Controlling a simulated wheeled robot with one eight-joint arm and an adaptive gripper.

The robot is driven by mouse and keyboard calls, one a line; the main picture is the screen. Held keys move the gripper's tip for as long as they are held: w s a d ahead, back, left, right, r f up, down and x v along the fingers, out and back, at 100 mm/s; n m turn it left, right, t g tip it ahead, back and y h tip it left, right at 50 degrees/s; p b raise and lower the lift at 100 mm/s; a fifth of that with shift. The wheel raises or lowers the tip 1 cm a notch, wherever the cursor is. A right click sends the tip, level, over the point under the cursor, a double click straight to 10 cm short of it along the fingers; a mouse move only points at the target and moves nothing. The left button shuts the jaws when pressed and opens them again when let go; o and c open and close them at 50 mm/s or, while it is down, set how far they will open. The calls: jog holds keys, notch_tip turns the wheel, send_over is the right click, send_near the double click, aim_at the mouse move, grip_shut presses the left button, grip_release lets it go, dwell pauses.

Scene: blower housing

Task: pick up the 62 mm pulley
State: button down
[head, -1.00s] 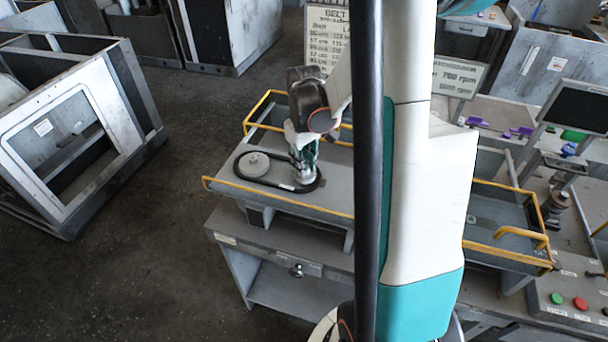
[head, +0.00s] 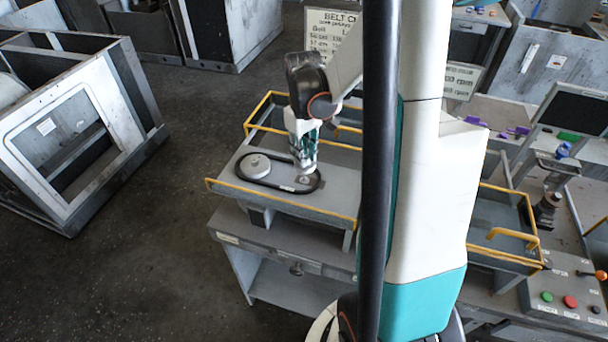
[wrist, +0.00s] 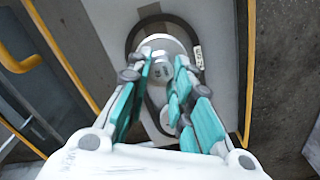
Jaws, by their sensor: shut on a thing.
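The small grey pulley (wrist: 161,47), which I take for the 62 mm one, shows between my fingers in the wrist view. My gripper (head: 305,167) points down over the right end of the black belt loop (head: 246,184); it also shows in the wrist view (wrist: 162,75). It is shut on the small pulley, with a teal finger on each side. The fingers partly hide the pulley, and I cannot tell whether it is clear of the plate. A larger pale pulley (head: 255,165) sits inside the left end of the belt.
The belt lies on a grey bench top (head: 232,178) with a yellow rail (head: 280,205) along its edges. A second railed tray (head: 485,225) and a button panel (head: 565,295) stand to the right. Open floor lies left.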

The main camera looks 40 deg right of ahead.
jog(key=s+a+r+p, duration=0.1)
jog(key=s+a, duration=0.3)
jog(key=s, duration=0.4)
jog(key=shift+r, duration=0.45)
jog(key=shift+s, duration=0.1)
dwell(0.4)
